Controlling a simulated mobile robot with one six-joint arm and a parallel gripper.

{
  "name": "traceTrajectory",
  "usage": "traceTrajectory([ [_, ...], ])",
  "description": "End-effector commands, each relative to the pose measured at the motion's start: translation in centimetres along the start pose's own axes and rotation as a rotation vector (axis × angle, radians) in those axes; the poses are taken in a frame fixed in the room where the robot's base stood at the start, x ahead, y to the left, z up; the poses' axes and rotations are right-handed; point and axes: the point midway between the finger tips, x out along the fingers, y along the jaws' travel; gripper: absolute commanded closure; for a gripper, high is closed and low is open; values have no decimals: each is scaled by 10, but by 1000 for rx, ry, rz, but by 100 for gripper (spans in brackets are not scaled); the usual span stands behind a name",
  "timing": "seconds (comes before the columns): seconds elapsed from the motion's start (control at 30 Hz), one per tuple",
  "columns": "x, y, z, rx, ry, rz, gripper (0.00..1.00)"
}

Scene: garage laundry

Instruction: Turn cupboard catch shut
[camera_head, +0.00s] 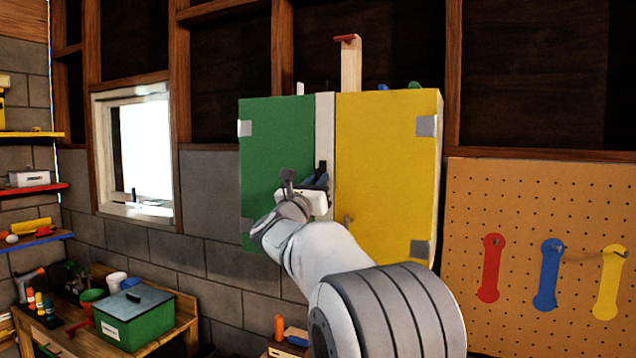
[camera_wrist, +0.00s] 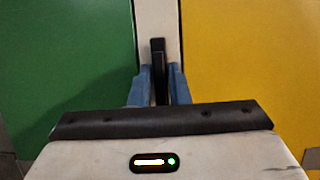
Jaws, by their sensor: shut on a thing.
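The wall cupboard has a green door (camera_head: 276,140) on the left and a yellow door (camera_head: 385,170) on the right, with a pale strip (camera_head: 324,125) between them. Both doors look closed. The catch (camera_wrist: 158,62) is a black bar standing upright on the pale strip in the wrist view. Its top also shows in the head view (camera_head: 322,167). My gripper (camera_wrist: 160,88) is shut on the catch, with one blue finger on each side. The catch's lower part is hidden behind my gripper's body.
A window (camera_head: 133,150) is on the left. A workbench with a green box (camera_head: 135,315) stands below it. A pegboard (camera_head: 535,210) with hanging coloured pieces is on the right. Small things stand on the cupboard's top, including a wooden post (camera_head: 351,68).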

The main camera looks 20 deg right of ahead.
Motion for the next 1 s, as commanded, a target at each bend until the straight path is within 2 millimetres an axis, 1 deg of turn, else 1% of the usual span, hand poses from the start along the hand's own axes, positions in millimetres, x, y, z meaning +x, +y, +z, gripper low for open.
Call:
traceTrajectory([
  [0.17, -4, 3, -1, -19, 1, 7, 100],
  [0.37, -6, 3, -3, -101, 0, 41, 100],
  [0.57, -7, 4, -4, -246, 0, 103, 100],
  [1.0, -5, 4, 1, -634, 3, 266, 100],
])
